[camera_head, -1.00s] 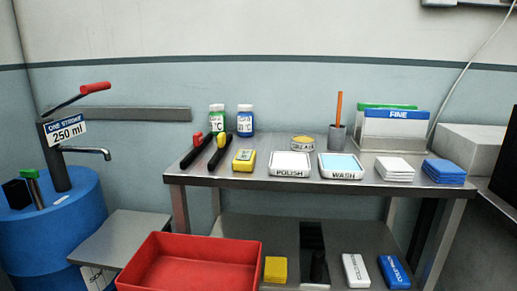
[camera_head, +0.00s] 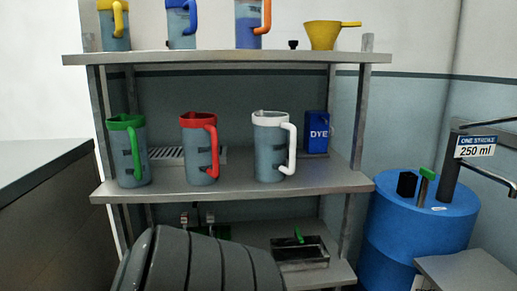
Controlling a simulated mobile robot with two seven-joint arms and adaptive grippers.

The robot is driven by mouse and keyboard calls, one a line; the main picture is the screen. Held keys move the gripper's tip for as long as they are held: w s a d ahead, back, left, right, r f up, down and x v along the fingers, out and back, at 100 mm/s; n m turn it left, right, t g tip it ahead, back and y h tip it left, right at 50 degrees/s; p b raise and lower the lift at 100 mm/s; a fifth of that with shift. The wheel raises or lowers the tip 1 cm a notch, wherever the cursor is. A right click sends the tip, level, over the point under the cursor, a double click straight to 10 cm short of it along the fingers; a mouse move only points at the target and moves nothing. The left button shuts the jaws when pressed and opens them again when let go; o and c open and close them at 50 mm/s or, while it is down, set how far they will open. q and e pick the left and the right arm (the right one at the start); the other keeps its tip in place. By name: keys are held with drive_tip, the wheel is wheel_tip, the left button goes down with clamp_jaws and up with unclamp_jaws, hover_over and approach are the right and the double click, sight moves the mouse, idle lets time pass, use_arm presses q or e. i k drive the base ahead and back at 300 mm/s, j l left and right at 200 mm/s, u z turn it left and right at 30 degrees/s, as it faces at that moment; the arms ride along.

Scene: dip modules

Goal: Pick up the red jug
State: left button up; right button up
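The red jug (camera_head: 199,152) is a grey, see-through jug with a red rim and a red handle on its right side. It stands upright on the middle shelf (camera_head: 235,188), between the green jug (camera_head: 129,155) and the white jug (camera_head: 270,150). Clear gaps separate it from both. A dark ribbed arm part of mine (camera_head: 200,262) rises at the bottom of the view, in front of the lower shelf. Neither gripper's fingers show.
The top shelf (camera_head: 230,56) holds jugs with yellow, blue and orange handles, and a yellow funnel (camera_head: 322,36). A blue DYE container (camera_head: 317,132) stands behind right of the white jug. A blue drum (camera_head: 415,220) with a pump stands right. A grey counter (camera_head: 40,175) lies left.

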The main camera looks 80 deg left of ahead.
sight(199, 130)
drive_tip(key=u, duration=2.75)
drive_tip(key=z, duration=0.45)
drive_tip(key=k+j+z, duration=0.1)
drive_tip(key=z, duration=0.3)
drive_tip(key=k+z, duration=0.15)
drive_tip(key=z, duration=0.25)
drive_tip(key=k+z, duration=0.15)
drive_tip(key=z, duration=0.25)
